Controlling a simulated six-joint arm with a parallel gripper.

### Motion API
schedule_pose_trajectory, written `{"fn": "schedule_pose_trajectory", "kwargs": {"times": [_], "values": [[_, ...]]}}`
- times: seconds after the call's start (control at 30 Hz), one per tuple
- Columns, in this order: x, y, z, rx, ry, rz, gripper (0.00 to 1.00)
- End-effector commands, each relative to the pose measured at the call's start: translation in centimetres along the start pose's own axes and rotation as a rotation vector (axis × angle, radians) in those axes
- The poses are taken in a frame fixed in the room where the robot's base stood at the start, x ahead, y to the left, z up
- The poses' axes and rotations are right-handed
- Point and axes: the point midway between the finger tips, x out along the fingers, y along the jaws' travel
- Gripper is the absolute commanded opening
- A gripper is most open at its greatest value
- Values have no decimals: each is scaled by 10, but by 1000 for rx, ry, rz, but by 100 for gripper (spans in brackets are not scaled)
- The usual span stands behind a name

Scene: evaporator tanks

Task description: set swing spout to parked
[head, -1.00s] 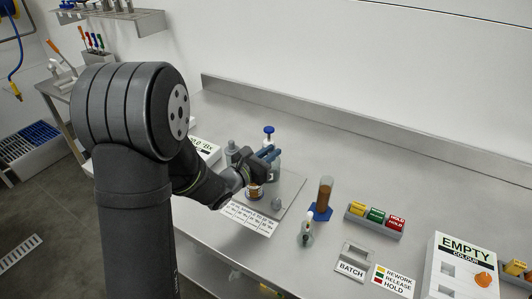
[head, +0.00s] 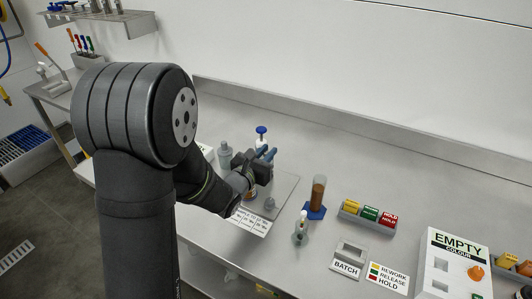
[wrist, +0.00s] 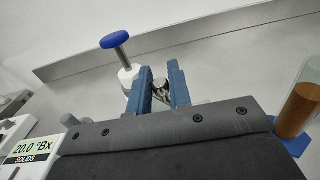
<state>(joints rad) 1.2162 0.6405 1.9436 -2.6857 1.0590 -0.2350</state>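My gripper (head: 267,153) hangs above a small grey plate (head: 286,185) on the steel bench, with its blue fingers pointing away from the arm. In the wrist view the fingers (wrist: 160,85) stand apart, with a small shiny metal part (wrist: 161,92) showing in the gap. I cannot tell whether this part is the swing spout or whether a finger touches it. A blue-capped plunger (head: 261,130) with a metal stem and white collar stands just beyond; it also shows left of the fingers in the wrist view (wrist: 116,40). No spout is clearly identifiable; my gripper hides part of the plate.
A brown-filled cylinder (head: 318,192) on a blue base and a small bottle (head: 299,230) stand right of the plate. A grey bottle (head: 224,155) stands at its left. Farther right are a colored block rack (head: 368,214) and the EMPTY COLOUR panel (head: 455,262).

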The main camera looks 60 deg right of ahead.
Motion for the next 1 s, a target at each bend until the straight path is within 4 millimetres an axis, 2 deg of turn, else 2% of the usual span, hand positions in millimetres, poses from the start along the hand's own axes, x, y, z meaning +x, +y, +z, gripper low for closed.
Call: {"fn": "schedule_pose_trajectory", "kwargs": {"times": [0.3,0.47,1.0], "values": [[-1,0,0,0,-1,0,22],[-16,1,0,-1,-1,2,22],[-142,1,0,-1,1,4,22]]}}
